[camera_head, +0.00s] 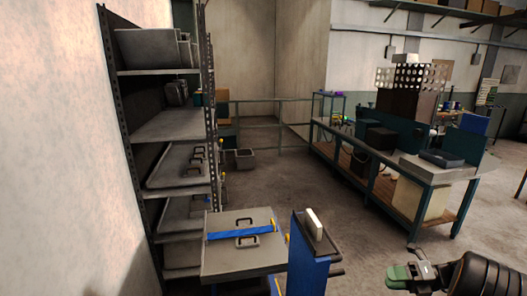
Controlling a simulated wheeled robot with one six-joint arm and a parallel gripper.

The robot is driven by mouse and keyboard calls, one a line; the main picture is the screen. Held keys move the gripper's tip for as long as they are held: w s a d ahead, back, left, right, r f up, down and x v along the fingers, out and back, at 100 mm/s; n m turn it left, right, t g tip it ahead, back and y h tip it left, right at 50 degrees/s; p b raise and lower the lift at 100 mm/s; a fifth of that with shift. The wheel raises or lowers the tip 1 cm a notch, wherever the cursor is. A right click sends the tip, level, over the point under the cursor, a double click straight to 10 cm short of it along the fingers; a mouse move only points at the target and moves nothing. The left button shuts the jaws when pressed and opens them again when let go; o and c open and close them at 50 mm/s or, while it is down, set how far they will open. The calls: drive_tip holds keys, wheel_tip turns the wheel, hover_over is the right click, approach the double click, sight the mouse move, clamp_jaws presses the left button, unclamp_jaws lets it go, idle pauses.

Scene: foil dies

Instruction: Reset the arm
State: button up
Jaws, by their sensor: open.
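My gripper (402,277) is at the bottom right of the head view, at the end of my dark arm. It points left, with a green part at its tip. It is open, and I see nothing between its fingers. It is over bare floor, right of the blue post and apart from it. Part of the arm is cut off by the picture's edge.
A grey flat die (222,266) with two handles and a blue strap lies near a blue post (308,268). A metal rack (165,125) holding grey dies stands left by the wall. A long workbench (440,172) stands right. Floor (270,185) between is clear.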

drive_tip(key=s+a+f+n+g+h, duration=0.3)
drive_tip(key=s+a+f+n+h, duration=0.25)
drive_tip(key=n, duration=0.95)
drive_tip(key=s+a+r+n+t+h, duration=0.2)
drive_tip(key=s+a+r+n+h, duration=0.2)
drive_tip(key=a+r+n, duration=0.3)
drive_tip(key=s+a+r+n+t+h, duration=0.2)
drive_tip(key=s+a+r+n+h, duration=0.3)
drive_tip(key=n, duration=0.8)
drive_tip(key=a+r, duration=0.2)
drive_tip(key=a, duration=0.1)
drive_tip(key=shift+s+a+r, duration=0.2)
drive_tip(key=shift+a, duration=0.05)
drive_tip(key=shift+c, duration=0.5)
drive_tip(key=shift+a, duration=0.1)
